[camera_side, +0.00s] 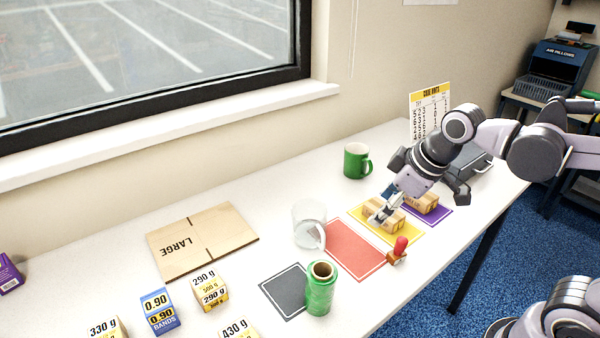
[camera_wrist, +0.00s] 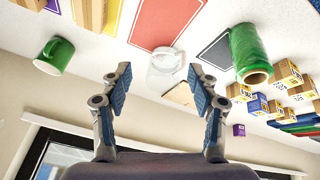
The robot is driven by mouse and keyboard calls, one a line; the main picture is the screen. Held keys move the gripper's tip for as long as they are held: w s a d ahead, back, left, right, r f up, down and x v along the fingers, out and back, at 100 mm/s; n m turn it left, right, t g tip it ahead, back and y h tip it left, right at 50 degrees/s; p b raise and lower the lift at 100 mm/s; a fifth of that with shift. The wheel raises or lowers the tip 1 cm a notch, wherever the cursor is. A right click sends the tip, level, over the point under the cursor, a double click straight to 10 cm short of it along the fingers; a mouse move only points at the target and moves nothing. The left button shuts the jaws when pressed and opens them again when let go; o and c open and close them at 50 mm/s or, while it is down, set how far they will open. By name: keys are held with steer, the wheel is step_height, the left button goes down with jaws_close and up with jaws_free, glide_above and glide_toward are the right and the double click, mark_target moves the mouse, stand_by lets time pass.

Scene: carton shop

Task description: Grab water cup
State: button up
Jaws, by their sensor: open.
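A clear glass cup with a handle (camera_side: 305,222) stands upright on the white table, beside the red mat, and looks empty. In the wrist view the glass cup (camera_wrist: 164,62) shows beyond and between my fingertips. My gripper (camera_side: 381,212) is over the yellow mat, to the right of the glass cup and apart from it. In the wrist view my gripper (camera_wrist: 159,78) has its two fingers spread with nothing between them. A green mug (camera_side: 355,161) stands farther back near the wall; it also shows in the wrist view (camera_wrist: 55,56).
Small cartons lie on the yellow mat (camera_side: 411,236) and purple mat (camera_side: 440,216), by my gripper. The red mat (camera_side: 353,250) is bare. A flat LARGE carton (camera_side: 202,240) lies left of the cup.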

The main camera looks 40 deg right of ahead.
steer(key=w+a+n+g, duration=0.2)
steer(key=w+a+n, duration=0.1)
steer(key=w+n, duration=0.2)
steer(key=n+g, duration=0.3)
steer(key=n, duration=0.4)
glide_above(320, 229)
steer(key=shift+s+f, duration=0.35)
steer(key=shift+f, duration=0.55)
steer(key=shift+f+n, duration=0.4)
steer(key=shift+f, duration=0.2)
steer(key=shift+w+d+f, duration=0.1)
steer(key=shift+w+f, duration=0.1)
steer(key=shift+f, duration=2.25)
steer(key=shift+w+f, duration=0.2)
steer(key=shift+f, duration=2.2)
jaws_close()
